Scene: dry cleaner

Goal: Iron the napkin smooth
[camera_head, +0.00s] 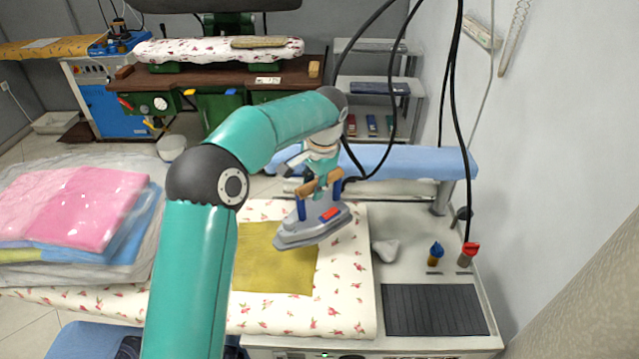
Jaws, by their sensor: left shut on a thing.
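The napkin (268,266) is a yellow-olive cloth lying on the flower-patterned ironing pad (345,305). My left arm covers its left side. The grey iron (310,228) has blue posts, a wooden handle and a red patch. It is over the napkin's upper right corner, its tip pointing left; I cannot tell whether it touches the cloth. My left gripper (318,184) is shut on the iron's handle from above. My right gripper is not in view.
A dark ribbed mat (433,310) lies right of the pad. Pink and blue folded cloths (80,210) are stacked at left. Black cables hang above the iron. A wall closes the right side.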

